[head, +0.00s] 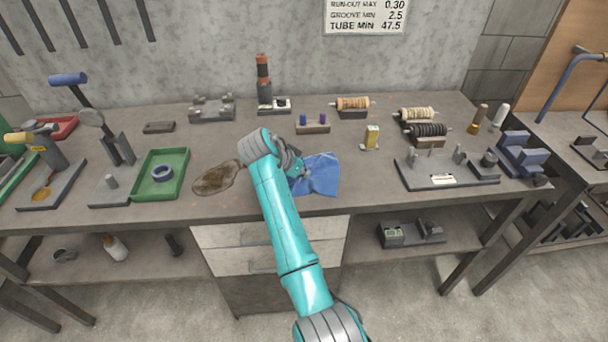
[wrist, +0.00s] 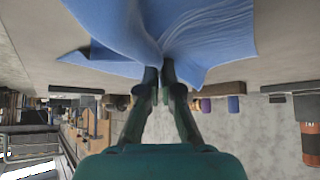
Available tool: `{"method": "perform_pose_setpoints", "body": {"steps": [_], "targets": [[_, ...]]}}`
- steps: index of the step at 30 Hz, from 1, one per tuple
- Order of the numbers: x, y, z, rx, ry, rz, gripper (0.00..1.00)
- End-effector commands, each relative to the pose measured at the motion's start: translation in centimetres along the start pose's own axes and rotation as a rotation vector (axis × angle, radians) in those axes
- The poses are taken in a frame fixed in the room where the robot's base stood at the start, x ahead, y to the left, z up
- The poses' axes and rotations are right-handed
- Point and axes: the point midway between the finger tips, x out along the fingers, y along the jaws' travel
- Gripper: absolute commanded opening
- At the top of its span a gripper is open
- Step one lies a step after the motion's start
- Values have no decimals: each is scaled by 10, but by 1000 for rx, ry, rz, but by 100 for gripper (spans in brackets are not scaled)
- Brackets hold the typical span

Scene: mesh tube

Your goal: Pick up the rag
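The blue rag (head: 321,176) lies on the workbench near its front edge, just right of my arm's end in the head view. In the wrist view the rag (wrist: 205,42) spreads across the top, with folds gathering at my fingertips. My gripper (wrist: 159,74) has its two fingers close together, pinching a fold of the rag. In the head view my gripper (head: 297,170) is at the rag's left side, partly hidden by my wrist. The rag's left part is hidden there too.
A dark brown stain (head: 214,179) lies left of my arm, beside a green tray (head: 159,190) holding a blue ring. A small block with blue pegs (head: 312,127) stands behind the rag. A dark fixture plate (head: 446,179) stands to the right, with bare bench between.

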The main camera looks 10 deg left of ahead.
Motion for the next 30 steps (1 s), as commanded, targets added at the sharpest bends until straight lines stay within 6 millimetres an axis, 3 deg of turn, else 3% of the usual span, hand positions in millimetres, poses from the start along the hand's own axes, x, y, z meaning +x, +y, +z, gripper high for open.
{"method": "perform_pose_setpoints", "body": {"steps": [15,30], "targets": [[-73,-2,-63,8,11,-11,0],[-88,-1,-75,9,12,-11,0]]}}
